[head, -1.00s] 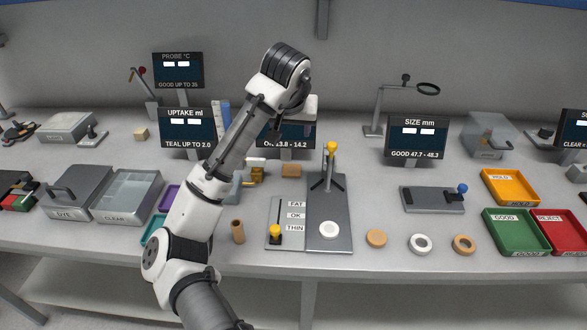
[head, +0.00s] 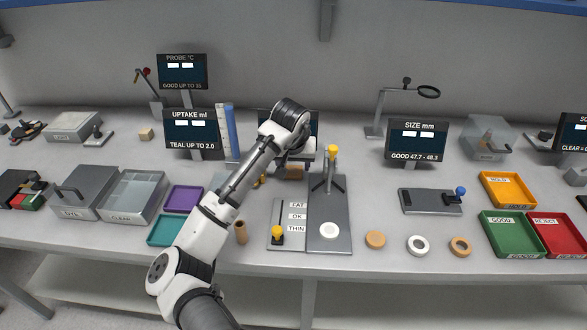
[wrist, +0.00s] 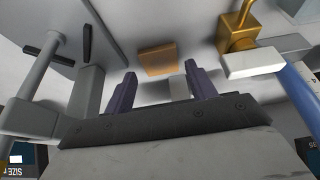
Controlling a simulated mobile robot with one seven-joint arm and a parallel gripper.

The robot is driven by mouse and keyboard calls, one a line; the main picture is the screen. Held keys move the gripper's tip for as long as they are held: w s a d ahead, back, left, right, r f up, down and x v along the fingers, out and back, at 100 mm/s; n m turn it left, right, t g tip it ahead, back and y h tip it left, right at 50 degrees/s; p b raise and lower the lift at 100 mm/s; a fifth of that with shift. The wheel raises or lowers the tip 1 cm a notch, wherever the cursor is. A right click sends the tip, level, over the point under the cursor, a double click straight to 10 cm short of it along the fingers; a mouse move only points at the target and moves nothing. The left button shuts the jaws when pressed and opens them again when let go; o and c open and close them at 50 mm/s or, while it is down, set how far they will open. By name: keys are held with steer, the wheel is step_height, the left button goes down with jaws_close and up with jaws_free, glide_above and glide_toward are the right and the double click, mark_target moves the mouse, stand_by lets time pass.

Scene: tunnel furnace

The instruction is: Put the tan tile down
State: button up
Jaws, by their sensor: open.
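The tan tile (head: 295,173) lies on the bench behind the grey plate of the yellow-knobbed fixture, partly hidden by my wrist in the head view. In the wrist view the tan tile (wrist: 157,60) shows just past the fingertips, in line with the gap between them. My gripper (wrist: 161,78) is open, its two dark fingers apart with nothing held between them. In the head view my gripper (head: 300,158) is mostly hidden behind my wrist, over the back of the bench near the tile.
The yellow-knobbed fixture (head: 330,205) stands just right of and in front of my gripper. A brass piece (wrist: 237,25) and a white block (wrist: 253,63) are close right of the tile in the wrist view. A display (head: 304,124) stands behind my wrist.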

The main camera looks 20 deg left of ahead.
mark_target(293, 173)
steer(key=shift+x, duration=1.15)
steer(key=c, duration=0.8)
steer(key=shift+r, duration=0.1)
steer(key=shift+c, duration=0.2)
step_height(293, 173, up, 19)
steer(key=b, duration=0.3)
steer(key=shift+r, duration=0.2)
